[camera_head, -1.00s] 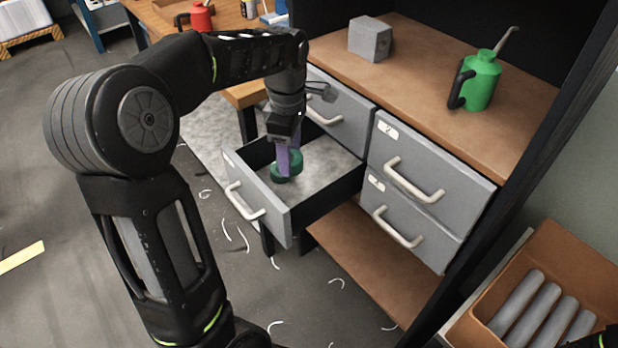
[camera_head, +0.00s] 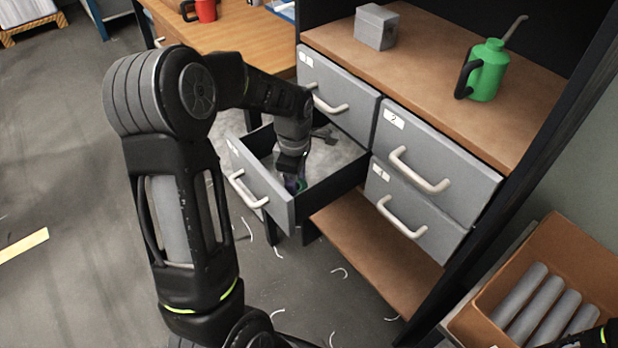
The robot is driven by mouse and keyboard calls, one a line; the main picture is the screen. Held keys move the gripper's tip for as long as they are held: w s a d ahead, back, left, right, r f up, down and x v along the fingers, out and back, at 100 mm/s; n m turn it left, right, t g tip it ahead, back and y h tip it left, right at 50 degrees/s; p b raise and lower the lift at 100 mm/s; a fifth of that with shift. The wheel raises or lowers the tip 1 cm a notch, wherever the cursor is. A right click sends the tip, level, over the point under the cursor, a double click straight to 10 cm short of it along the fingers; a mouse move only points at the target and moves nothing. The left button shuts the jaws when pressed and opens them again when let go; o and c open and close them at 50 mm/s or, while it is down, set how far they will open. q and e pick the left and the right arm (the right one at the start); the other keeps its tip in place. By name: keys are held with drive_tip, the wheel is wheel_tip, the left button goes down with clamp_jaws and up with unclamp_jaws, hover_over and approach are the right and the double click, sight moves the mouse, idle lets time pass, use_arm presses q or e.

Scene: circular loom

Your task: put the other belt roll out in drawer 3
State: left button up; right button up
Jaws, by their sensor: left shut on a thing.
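The open lower-left drawer (camera_head: 262,188) is pulled out from the grey drawer unit; the label on its front is too small to read. My left gripper (camera_head: 294,182) reaches down into this drawer, near its front panel. I cannot tell whether the roll touches the drawer floor.
The drawers above (camera_head: 340,92) and to the right (camera_head: 435,165) are shut. A grey block (camera_head: 376,28) and a green oil can (camera_head: 488,70) stand on the shelf top. A cardboard box (camera_head: 570,250) with several grey rolls is at the lower right. A wooden table (camera_head: 240,40) stands behind.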

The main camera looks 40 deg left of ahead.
use_arm(q)
drive_tip(key=shift+w, duration=0.1)
drive_tip(key=shift+w+d, duration=0.15)
drive_tip(key=shift+w, duration=0.2)
drive_tip(key=w, duration=0.2)
drive_tip(key=w+d+p, duration=0.1)
drive_tip(key=shift+f, duration=0.3)
drive_tip(key=shift+a+f, duration=0.1)
drive_tip(key=shift+f, duration=0.2)
drive_tip(key=shift+f, duration=0.15)
drive_tip(key=o, duration=1.4)
